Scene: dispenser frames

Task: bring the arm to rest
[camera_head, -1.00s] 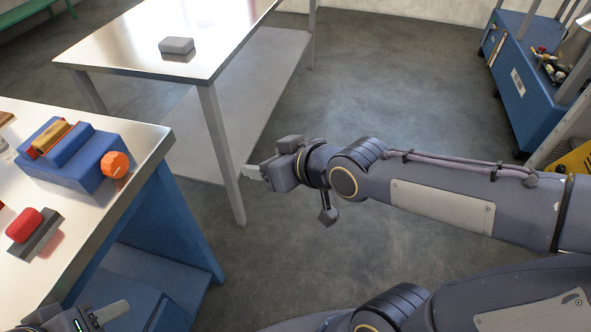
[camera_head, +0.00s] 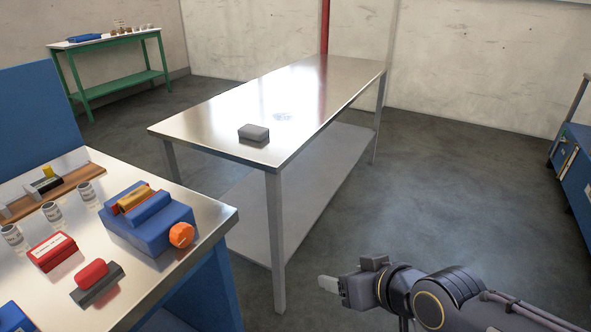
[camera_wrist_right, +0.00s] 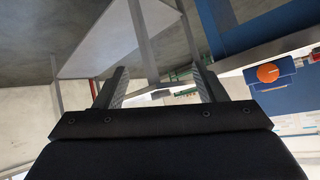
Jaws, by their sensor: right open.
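My right arm (camera_head: 450,295) comes in from the lower right in the head view. Its gripper (camera_head: 328,284) points left over the floor, in front of the steel table and touching nothing. In the right wrist view the two fingers of this gripper (camera_wrist_right: 163,82) stand apart with nothing held between them. My left gripper is not in the head view.
A steel table (camera_head: 215,125) bears a grey box (camera_head: 254,132). At left, a workbench (camera_head: 222,222) holds a blue device (camera_head: 150,225) with an orange knob (camera_head: 181,235), a red box (camera_head: 52,252) and several cups. Floor (camera_head: 440,190) on the right is clear.

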